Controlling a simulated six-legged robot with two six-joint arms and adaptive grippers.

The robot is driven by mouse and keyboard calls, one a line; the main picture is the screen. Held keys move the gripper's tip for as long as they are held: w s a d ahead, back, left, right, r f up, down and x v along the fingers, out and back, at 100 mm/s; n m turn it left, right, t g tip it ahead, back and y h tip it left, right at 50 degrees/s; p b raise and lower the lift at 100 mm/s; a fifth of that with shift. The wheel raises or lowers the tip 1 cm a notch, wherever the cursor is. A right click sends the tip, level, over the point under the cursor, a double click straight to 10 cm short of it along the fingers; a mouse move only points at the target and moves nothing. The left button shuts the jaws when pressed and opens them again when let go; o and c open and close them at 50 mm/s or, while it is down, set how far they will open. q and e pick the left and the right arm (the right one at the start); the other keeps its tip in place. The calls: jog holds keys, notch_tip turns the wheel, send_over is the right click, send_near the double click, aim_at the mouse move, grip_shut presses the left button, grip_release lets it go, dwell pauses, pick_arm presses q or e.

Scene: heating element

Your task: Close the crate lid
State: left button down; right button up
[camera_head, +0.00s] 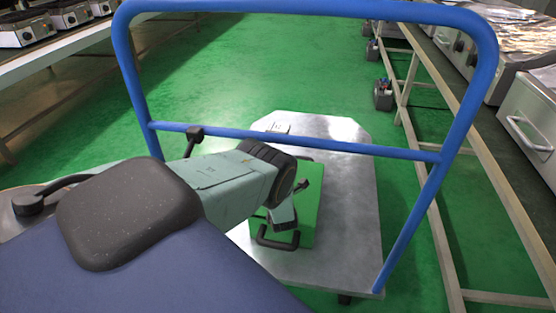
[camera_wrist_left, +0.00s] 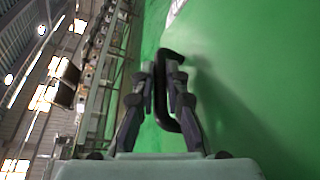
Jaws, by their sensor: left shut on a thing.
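The green crate (camera_head: 308,206) stands on a grey cart, partly hidden behind my left arm in the head view. A black handle (camera_head: 276,243) shows at its near side. In the left wrist view, my left gripper (camera_wrist_left: 163,78) is shut on a black handle (camera_wrist_left: 168,118) that stands off a broad green surface (camera_wrist_left: 245,70) of the crate. In the head view the left gripper (camera_head: 284,214) is over the crate, with its fingers mostly hidden. I cannot tell the lid's exact angle. My right gripper is not in view.
The grey cart platform (camera_head: 350,210) has bare room right of the crate. Its blue rail frame (camera_head: 300,140) crosses in front of the view. A bench (camera_head: 480,200) with metal equipment runs along the right, and another table (camera_head: 60,45) stands at the upper left.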

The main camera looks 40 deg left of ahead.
pick_arm(q)
jog(key=shift+s+a+f+n, duration=0.1)
jog(key=shift+a+f+n, duration=0.1)
jog(key=shift+f, duration=0.15)
jog(key=shift+a+f+n, duration=0.1)
jog(key=shift+f+n, duration=0.1)
jog(key=shift+f, duration=0.1)
jog(key=shift+s+h, duration=0.1)
jog(key=shift+h, duration=0.2)
jog(key=c, duration=1.7)
grip_release()
jog(key=shift+f, duration=0.1)
jog(key=shift+o, duration=0.2)
jog(key=shift+d, duration=0.15)
jog(key=v, duration=1.2)
